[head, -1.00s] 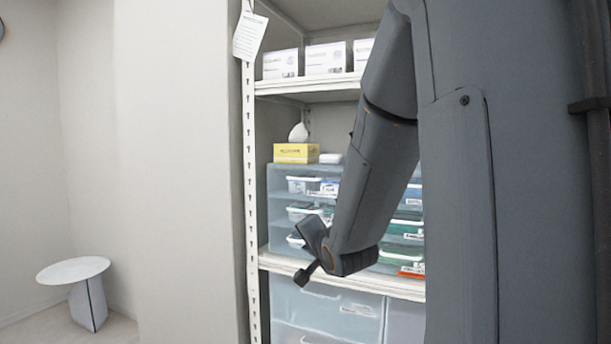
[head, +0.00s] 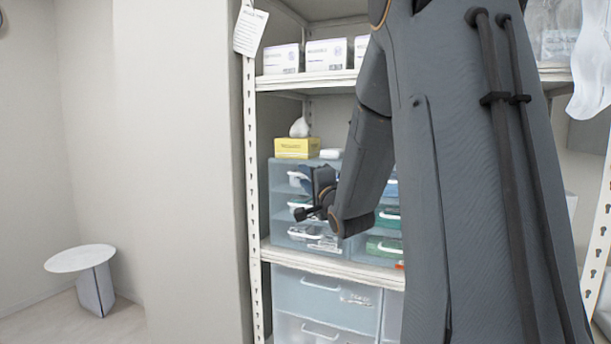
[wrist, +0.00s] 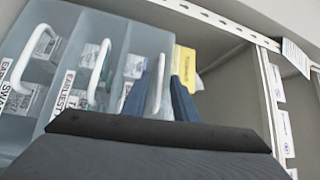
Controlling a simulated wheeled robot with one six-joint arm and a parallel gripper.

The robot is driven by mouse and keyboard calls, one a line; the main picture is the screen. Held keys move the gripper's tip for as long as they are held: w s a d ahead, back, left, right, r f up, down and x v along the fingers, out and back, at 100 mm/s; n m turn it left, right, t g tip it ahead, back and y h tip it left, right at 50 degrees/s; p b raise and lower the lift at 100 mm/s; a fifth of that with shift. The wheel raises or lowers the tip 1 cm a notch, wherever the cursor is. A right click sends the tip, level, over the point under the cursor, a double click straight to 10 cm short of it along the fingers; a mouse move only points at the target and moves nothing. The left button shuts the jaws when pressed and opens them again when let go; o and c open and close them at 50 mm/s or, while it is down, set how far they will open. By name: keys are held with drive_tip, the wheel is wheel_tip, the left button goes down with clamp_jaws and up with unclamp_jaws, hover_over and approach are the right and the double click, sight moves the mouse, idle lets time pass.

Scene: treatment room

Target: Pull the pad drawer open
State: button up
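A block of clear blue drawers (head: 284,180) with white handles stands on the middle shelf. My gripper (head: 314,188) is in front of its upper left drawers and hides part of them. In the wrist view the picture is turned, and two dark blue fingers (wrist: 163,98) stand apart. The white handle (wrist: 158,84) of the drawer nearest the yellow box shows between them, closer to the left finger. Whether a finger touches it I cannot tell. Two other handles show to the left, with label strips only partly readable. I cannot read which drawer is for pads.
A yellow box (head: 297,148) sits on top of the drawer block. White cartons (head: 326,55) stand on the shelf above, and larger clear drawers (head: 326,296) are below. A perforated shelf post (head: 251,180) is close on the left. A round side table (head: 80,258) stands far left.

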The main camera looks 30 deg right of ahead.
drive_tip(key=shift+w, duration=0.2)
drive_tip(key=shift+c, duration=0.2)
clamp_jaws()
idle(1.2)
